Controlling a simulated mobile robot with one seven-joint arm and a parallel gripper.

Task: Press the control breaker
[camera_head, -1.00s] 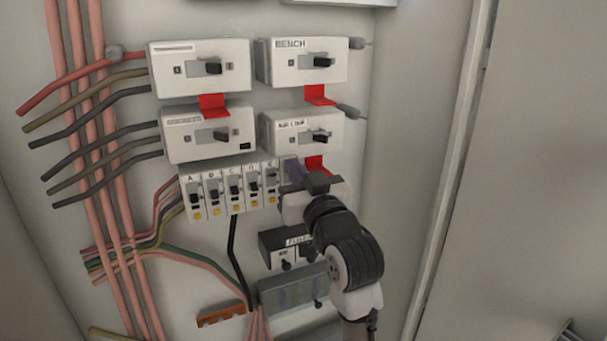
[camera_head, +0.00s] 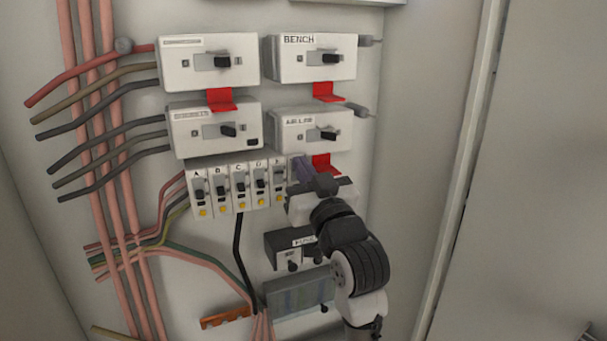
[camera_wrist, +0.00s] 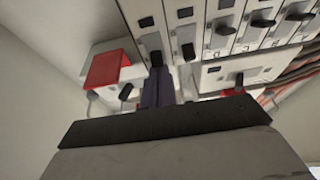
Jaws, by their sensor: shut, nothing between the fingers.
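A row of small white breakers (camera_head: 240,190) with black levers and yellow buttons sits below the larger switch boxes. The letters A, B, C and D are readable on it. No label naming the control breaker is readable. My gripper (camera_head: 298,163) is at the right end of this row, its dark purple fingers shut with nothing between them, hiding part of the end breaker. In the wrist view my gripper (camera_wrist: 157,76) points at the end breaker's black lever (camera_wrist: 155,59). The fingertips are very close to that lever; I cannot tell whether they touch.
Four larger switch boxes sit above, including the BENCH box (camera_head: 313,58) and one at lower right (camera_head: 312,131). Red tabs (camera_head: 321,164) stick out below boxes near my gripper. A black fuse box (camera_head: 284,249) and grey box (camera_head: 297,292) lie below. Cables (camera_head: 110,200) fill the left.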

